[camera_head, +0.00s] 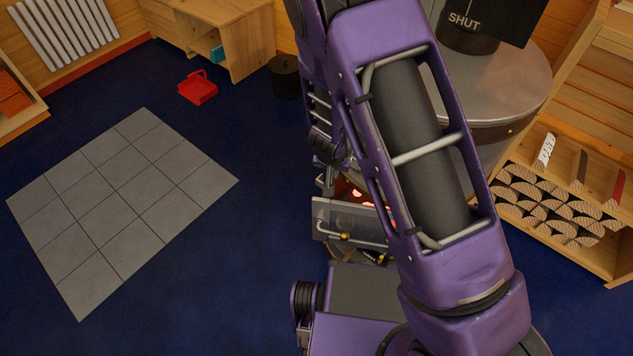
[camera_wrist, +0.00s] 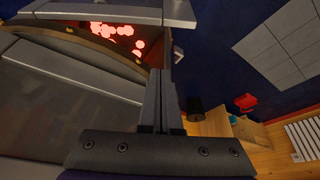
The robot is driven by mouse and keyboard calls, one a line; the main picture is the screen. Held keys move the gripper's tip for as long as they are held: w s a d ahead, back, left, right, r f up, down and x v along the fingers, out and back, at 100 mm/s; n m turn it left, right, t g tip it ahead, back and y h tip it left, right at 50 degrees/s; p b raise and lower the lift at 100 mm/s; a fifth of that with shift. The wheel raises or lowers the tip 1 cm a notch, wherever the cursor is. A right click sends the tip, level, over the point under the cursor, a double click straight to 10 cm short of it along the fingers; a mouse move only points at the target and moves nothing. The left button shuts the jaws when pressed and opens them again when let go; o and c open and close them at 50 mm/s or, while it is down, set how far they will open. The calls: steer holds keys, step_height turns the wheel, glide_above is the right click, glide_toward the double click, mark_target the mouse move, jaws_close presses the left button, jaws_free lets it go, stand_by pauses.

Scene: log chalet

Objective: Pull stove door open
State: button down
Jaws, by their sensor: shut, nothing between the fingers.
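The stove (camera_head: 500,85) is a round metal stove, partly hidden behind my arm in the head view. Its door (camera_head: 345,222) is a grey panel standing open, swung out from the stove front, with glowing embers (camera_head: 353,193) showing behind it. In the wrist view the door (camera_wrist: 110,10) lies along the top edge, and embers (camera_wrist: 112,29) glow in the gap between it and the stove body (camera_wrist: 65,95). My gripper (camera_wrist: 162,75) is shut and empty, its fingertips beside the edge of the stove opening. I cannot tell whether they touch it.
A log rack (camera_head: 550,205) stands right of the stove. A black bucket (camera_head: 285,77), a red dustpan (camera_head: 198,87) and a wooden cabinet (camera_head: 225,40) are at the back. Grey floor tiles (camera_head: 120,205) and blue floor at left are clear.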

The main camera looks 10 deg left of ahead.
step_height(320, 180, down, 10)
steer(key=b, duration=0.4)
steer(key=shift+s+a+r+b, duration=0.15)
steer(key=shift+s+a+b, duration=0.1)
steer(key=shift+a+b, duration=0.1)
steer(key=shift+s, duration=0.2)
stand_by(0.3)
